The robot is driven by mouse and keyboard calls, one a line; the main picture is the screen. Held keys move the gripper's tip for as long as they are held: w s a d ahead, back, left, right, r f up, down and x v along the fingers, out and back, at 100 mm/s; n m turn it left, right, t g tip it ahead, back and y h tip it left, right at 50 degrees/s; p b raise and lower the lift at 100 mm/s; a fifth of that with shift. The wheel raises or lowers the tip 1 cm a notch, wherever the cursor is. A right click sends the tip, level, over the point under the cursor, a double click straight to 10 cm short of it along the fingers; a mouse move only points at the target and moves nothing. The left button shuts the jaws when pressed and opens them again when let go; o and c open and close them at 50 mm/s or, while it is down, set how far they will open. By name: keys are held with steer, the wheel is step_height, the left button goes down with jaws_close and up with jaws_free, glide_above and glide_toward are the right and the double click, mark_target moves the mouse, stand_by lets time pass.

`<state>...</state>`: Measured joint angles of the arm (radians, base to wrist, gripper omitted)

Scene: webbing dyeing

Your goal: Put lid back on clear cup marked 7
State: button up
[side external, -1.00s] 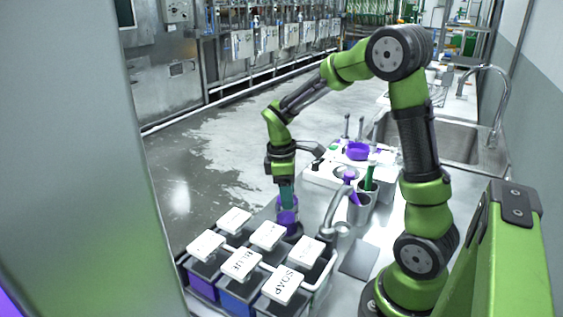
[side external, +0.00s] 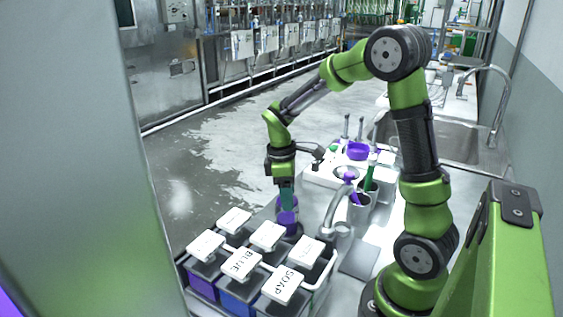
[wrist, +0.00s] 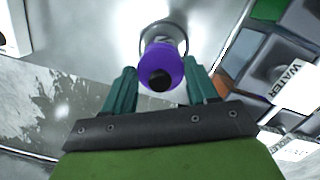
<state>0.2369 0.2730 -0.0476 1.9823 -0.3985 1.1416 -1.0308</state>
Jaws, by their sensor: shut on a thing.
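My gripper (wrist: 161,70) points down, with its two teal fingers on either side of a round purple lid (wrist: 172,66) with a black knob. It is shut on the lid. The clear cup (wrist: 178,30) shows just beyond the lid in the wrist view, its rim partly hidden by it. In the side view, my gripper (side external: 286,198) is directly over purple at the cup (side external: 288,222), behind the lidded boxes. I cannot tell whether the lid touches the rim. The marking 7 is not clearly readable.
A rack of boxes with white labelled lids, including BLUE (side external: 240,264) and SOAP (side external: 281,286), stands in front of the cup.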

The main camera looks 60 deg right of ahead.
stand_by(0.3)
steer(key=o, duration=1.1)
steer(key=shift+o, duration=0.4)
steer(key=shift+o, duration=0.8)
steer(key=shift+r, duration=3.5)
steer(key=shift+c, duration=0.3)
jaws_close()
